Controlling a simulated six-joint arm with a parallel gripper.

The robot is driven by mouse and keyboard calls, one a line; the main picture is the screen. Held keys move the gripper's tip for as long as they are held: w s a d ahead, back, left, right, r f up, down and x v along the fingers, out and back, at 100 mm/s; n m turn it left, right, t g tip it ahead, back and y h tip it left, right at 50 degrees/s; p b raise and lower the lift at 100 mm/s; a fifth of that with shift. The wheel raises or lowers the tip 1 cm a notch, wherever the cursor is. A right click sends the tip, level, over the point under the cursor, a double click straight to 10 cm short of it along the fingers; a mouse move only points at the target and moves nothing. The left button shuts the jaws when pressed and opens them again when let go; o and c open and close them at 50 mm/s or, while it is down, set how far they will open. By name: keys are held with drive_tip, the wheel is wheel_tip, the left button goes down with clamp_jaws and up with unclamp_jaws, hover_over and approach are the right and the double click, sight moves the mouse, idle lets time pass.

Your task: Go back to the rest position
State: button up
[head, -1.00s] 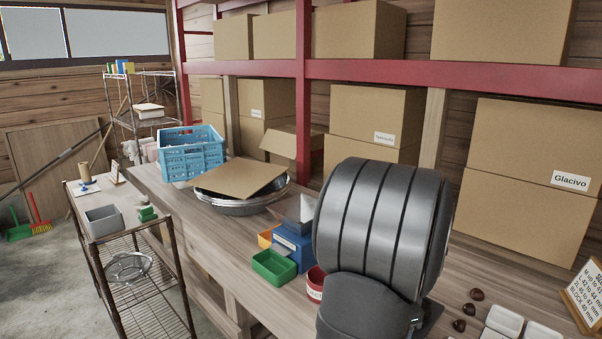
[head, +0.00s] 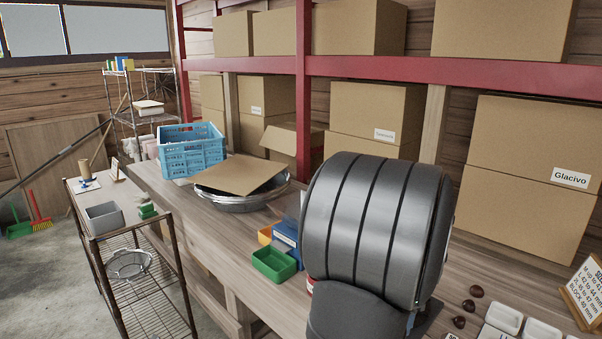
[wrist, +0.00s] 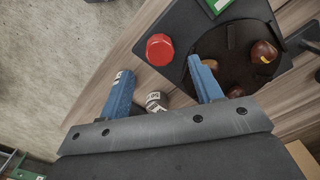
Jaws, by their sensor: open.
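My gripper (wrist: 163,84) shows in the wrist view with its two blue fingers spread apart and nothing between their tips. The wooden workbench (wrist: 125,60) lies below it. A dark round pan (wrist: 225,88) holding several brown chestnuts (wrist: 264,51) is by the right finger, which overlaps its edge in the picture. A red octagonal knob (wrist: 160,49) is on the dark surface beyond the fingertips. In the head view my dark grey arm link fills the lower middle, and my gripper does not show there.
A green bin (head: 273,265) and a blue box (head: 287,238) stand left of my arm. Chestnuts (head: 468,306) and white trays (head: 502,319) lie to its right. A blue crate (head: 190,152) and cardboard on a metal bowl (head: 240,202) are farther back. Boxes fill the red shelf (head: 450,70).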

wheel_tip(320, 180, up, 12)
wheel_tip(320, 180, down, 17)
drive_tip(key=shift+f, duration=0.35)
drive_tip(key=n, duration=0.3)
drive_tip(key=shift+n, duration=0.3)
drive_tip(key=n, duration=0.7)
drive_tip(key=shift+n, duration=2.1)
drive_tip(key=shift+c, duration=0.2)
